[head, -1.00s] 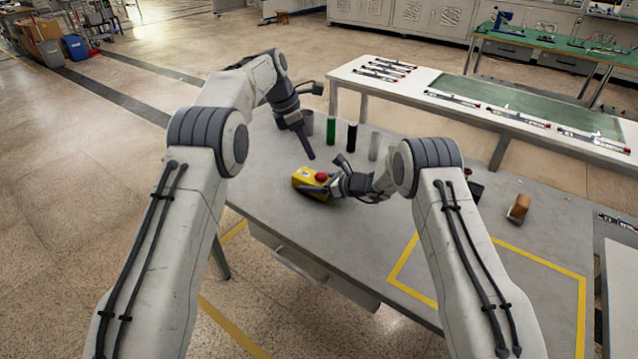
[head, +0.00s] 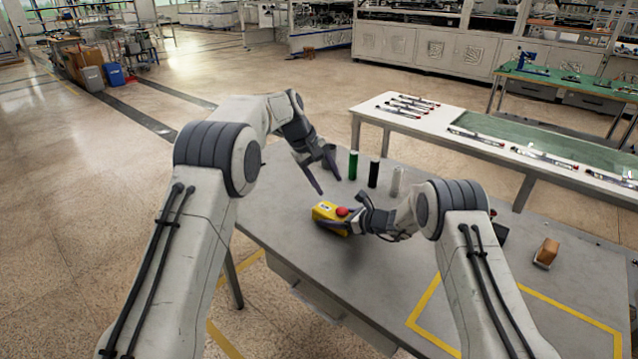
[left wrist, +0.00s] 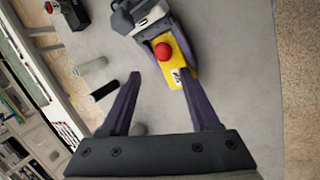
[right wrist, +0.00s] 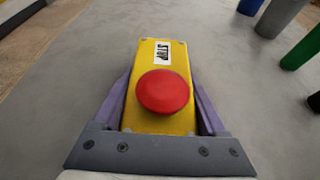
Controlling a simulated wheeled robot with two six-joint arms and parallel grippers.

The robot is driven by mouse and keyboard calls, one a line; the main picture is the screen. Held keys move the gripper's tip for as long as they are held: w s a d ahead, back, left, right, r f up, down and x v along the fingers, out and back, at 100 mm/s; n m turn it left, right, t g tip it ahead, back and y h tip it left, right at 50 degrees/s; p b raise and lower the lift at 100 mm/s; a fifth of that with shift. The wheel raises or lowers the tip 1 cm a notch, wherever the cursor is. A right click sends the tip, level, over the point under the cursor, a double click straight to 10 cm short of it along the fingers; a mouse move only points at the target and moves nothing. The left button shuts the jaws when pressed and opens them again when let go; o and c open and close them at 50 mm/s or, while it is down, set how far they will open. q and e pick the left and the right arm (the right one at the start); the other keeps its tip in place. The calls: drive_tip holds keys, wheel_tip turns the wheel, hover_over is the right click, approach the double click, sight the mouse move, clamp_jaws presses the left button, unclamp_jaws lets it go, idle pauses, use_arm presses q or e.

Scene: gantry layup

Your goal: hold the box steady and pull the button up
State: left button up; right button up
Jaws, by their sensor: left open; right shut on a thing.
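The yellow box (head: 326,210) lies on the grey table with its red mushroom button (head: 342,211) on top. A STOP label shows on it in the right wrist view (right wrist: 147,65). My right gripper (head: 352,216) is shut on the box, one finger along each side, with the red button (right wrist: 163,92) between box and camera. My left gripper (head: 330,184) is open and empty, above and beyond the box, apart from it. In the left wrist view the button (left wrist: 163,51) and box (left wrist: 177,74) show past its spread fingers.
Green (head: 353,165), black (head: 374,173) and pale (head: 396,182) cylinders stand behind the box, with a grey one (head: 329,158) by my left gripper. A brown block (head: 546,252) is at the right. The table front is clear.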

sight(340, 210)
use_arm(q)
drive_tip(key=d+f+m, duration=0.1)
drive_tip(key=f+m, duration=0.2)
drive_tip(key=m, duration=0.3)
drive_tip(key=d+f+m, duration=0.1)
drive_tip(key=f+m, duration=0.2)
drive_tip(key=m, duration=0.3)
drive_tip(key=w+d+f+m+t, duration=0.1)
drive_tip(key=f+m, duration=0.3)
drive_tip(key=m, duration=0.2)
drive_tip(key=shift+d+f, duration=0.1)
drive_tip(key=shift+d, duration=0.05)
